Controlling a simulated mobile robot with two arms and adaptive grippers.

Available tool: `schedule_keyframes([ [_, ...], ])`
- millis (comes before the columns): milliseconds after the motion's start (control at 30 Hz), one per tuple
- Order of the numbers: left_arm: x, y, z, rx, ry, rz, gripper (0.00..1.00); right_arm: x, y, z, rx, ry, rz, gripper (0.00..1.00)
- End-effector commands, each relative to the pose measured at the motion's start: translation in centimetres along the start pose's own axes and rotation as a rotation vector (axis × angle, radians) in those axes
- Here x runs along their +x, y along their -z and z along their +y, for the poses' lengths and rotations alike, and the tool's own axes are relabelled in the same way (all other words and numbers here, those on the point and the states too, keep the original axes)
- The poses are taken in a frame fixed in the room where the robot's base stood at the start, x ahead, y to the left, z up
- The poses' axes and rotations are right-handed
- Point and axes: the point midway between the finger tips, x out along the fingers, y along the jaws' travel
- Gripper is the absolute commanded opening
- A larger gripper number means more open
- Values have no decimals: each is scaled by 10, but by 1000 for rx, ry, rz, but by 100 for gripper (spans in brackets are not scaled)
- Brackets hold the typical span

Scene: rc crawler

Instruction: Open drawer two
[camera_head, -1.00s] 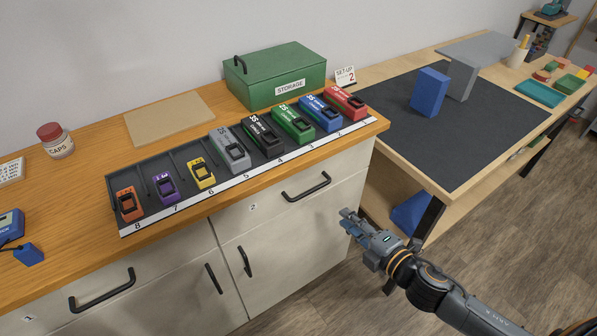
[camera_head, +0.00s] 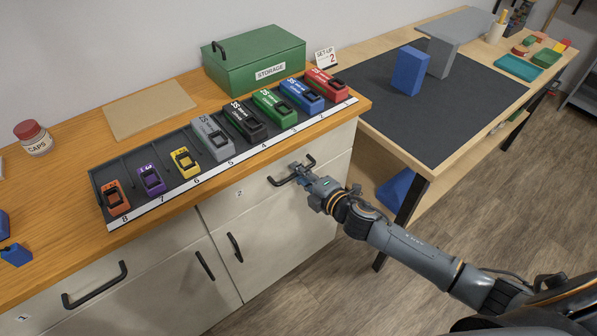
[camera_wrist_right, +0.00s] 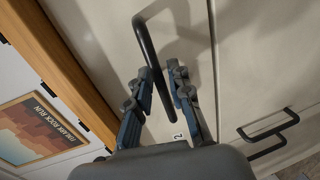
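Drawer two (camera_head: 262,200) is the upper right front of the white cabinet, marked with a small "2" label (camera_head: 239,193). It appears shut. Its black bar handle (camera_head: 280,182) is partly covered by my right gripper (camera_head: 300,170) in the head view. In the right wrist view, the handle (camera_wrist_right: 146,38) runs down between the two fingertips of the right gripper (camera_wrist_right: 160,76), one finger on each side. The fingers are apart, with a gap showing beside the bar. My left gripper is not in view.
On the wooden counter above stands a black numbered rack (camera_head: 93,190) of coloured devices, with a green storage box (camera_head: 250,60) behind. Cupboard door handles (camera_head: 234,247) sit below the drawer. A workbench (camera_head: 440,165) stands to the right. Floor in front is clear.

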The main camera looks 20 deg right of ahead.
Motion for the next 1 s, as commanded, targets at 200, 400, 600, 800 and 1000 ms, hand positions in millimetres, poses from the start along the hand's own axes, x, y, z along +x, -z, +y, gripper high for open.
schedule_keyframes([
  [200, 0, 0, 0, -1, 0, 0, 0, 5, 0, 0, 0, 1, 0, 20],
  [400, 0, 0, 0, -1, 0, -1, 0, 5, 0, 0, 0, 1, 0, 10],
  [600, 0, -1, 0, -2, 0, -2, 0, 5, 0, 0, 0, 1, 0, 0],
  [800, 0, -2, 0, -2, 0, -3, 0, 5, 0, 0, 0, 1, 0, 0],
  [1000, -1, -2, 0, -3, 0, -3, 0, 5, 0, -1, 0, 2, 0, 0],
])
